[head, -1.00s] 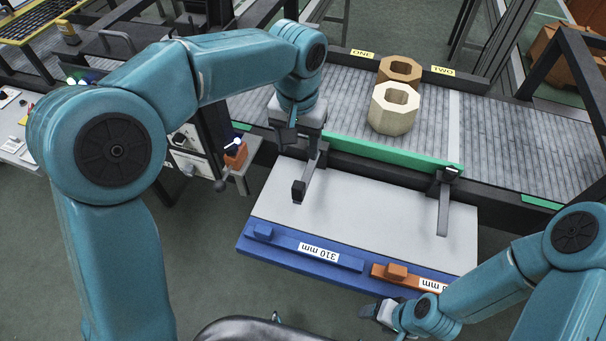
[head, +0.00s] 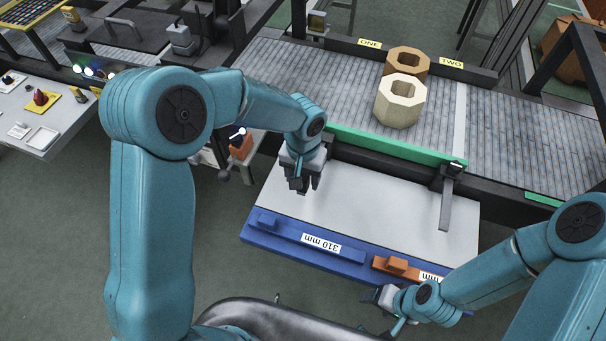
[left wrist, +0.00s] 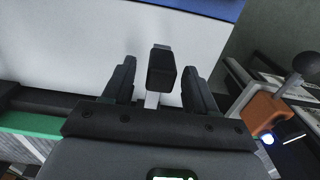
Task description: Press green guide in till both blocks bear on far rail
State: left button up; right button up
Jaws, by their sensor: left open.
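The green guide (head: 400,148) runs along the near side of the roller conveyor. A cream octagonal block (head: 400,108) stands beyond it, with bare rollers between them. A brown octagonal block (head: 409,57) stands directly behind, near the dark far rail (head: 482,74); I cannot tell whether the blocks touch each other or the rail. My left gripper (head: 306,188) points down over the grey plate. In the left wrist view its open fingers (left wrist: 158,85) lie either side of a dark upright knob (left wrist: 161,70) on a grey bar. My right gripper (head: 378,295) is low at the front; its jaws are unclear.
The grey plate (head: 390,200) has a blue front edge (head: 275,237) labelled 310 mm and an orange piece (head: 397,264). A second bar (head: 446,205) runs from the guide's right end. An orange box with a lever (head: 240,146) stands left of my left gripper.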

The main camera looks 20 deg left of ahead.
pick_arm(q)
jog(key=shift+a+f, duration=0.1)
jog(key=shift+f, duration=0.35)
jog(key=shift+s+r, duration=0.1)
jog(key=shift+s, duration=0.05)
grip_shut()
jog(key=w, duration=1.3)
jog(key=shift+w+d+p, duration=0.15)
jog(key=shift+d+p, duration=0.1)
jog(key=shift+p, duration=0.1)
jog(key=shift+r, duration=0.1)
jog(key=shift+c, duration=1.4)
grip_release()
jog(key=shift+o, duration=1.4)
jog(key=shift+w, duration=0.1)
